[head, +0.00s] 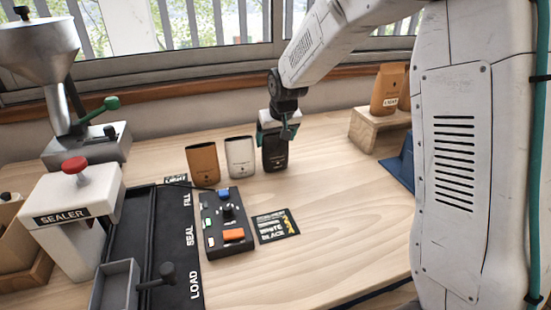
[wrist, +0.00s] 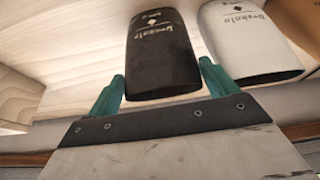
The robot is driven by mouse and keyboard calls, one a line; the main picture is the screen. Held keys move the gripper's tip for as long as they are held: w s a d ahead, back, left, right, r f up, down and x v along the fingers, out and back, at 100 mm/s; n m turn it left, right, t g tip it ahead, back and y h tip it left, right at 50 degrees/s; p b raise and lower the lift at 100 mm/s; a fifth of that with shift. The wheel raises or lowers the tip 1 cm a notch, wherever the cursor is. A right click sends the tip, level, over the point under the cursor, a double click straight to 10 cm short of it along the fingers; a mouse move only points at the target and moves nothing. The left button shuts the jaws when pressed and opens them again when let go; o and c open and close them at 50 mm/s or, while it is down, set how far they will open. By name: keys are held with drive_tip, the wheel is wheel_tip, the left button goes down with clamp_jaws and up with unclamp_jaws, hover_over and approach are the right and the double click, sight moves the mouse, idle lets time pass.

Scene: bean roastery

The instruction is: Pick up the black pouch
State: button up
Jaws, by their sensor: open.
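The black pouch (head: 275,155) stands upright on the wooden table in the head view, at the right end of a row with a white pouch (head: 240,157) and a brown pouch (head: 203,164). My gripper (head: 275,130) is at its top, pointing down. In the wrist view the black pouch (wrist: 160,58) lies between the two teal fingertips (wrist: 160,85), which are spread apart with a gap visible on each side. The white pouch (wrist: 250,45) is close beside the right finger in that view. The head view hides part of the black pouch's top behind my gripper.
A control box (head: 227,222) with coloured buttons and a printed card (head: 275,226) lie in front of the pouches. A sealer (head: 75,215) and black track (head: 150,240) are at left. A wooden block (head: 375,130) carries brown pouches at right. The front right tabletop is clear.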

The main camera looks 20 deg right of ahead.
drive_tip(key=x, duration=0.4)
drive_tip(key=shift+s+f, duration=0.2)
drive_tip(key=shift+s, duration=0.05)
drive_tip(key=c, duration=0.7)
drive_tip(key=shift+r, duration=0.1)
